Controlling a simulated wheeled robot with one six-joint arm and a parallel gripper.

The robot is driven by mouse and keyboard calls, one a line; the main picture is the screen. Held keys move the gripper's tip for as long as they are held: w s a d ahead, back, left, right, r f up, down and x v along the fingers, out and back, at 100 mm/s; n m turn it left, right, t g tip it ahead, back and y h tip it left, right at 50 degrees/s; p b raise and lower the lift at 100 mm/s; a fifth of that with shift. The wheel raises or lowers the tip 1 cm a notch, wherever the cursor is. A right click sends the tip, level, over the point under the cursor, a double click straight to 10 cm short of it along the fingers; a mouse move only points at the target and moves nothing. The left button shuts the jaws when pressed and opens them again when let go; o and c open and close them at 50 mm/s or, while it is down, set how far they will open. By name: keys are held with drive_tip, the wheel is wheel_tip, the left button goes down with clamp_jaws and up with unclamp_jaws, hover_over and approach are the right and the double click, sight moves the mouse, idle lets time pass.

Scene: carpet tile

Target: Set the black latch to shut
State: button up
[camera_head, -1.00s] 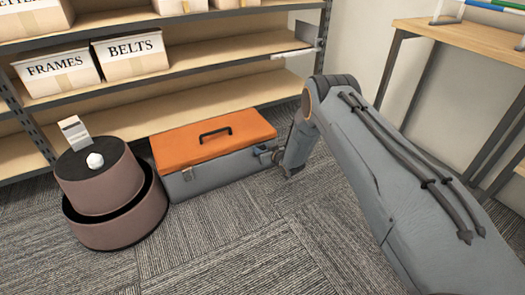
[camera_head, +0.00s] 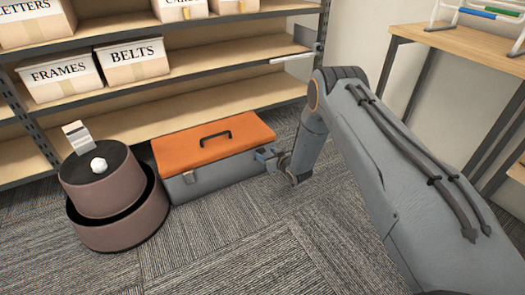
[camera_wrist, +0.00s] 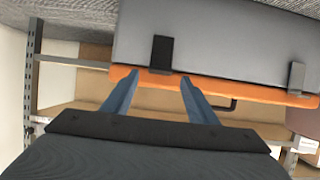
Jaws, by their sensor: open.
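The toolbox has a grey body and an orange lid (camera_head: 212,143) with a black handle, and stands on the carpet before the shelf. In the wrist view the box appears upside down, and the black latch (camera_wrist: 161,52) lies mostly over the grey body, with one end at the orange lid edge. A grey latch (camera_wrist: 297,78) overlaps the lid edge to its right; it also shows in the head view (camera_head: 190,178). My gripper (camera_wrist: 159,78) is open and empty, its fingertips either side of the black latch's lid end. Contact cannot be told. In the head view I cannot make out the black latch near my gripper (camera_head: 262,156).
A round brown two-tier stand (camera_head: 103,190) with a white knob and small block stands close left of the toolbox. The shelf (camera_head: 200,107) with labelled bins is behind. A wooden table (camera_head: 470,43) is at right. The carpet in front is open.

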drive_tip(key=shift+p+v, duration=0.3)
drive_tip(key=shift+v, duration=0.9)
drive_tip(key=shift+c, duration=0.3)
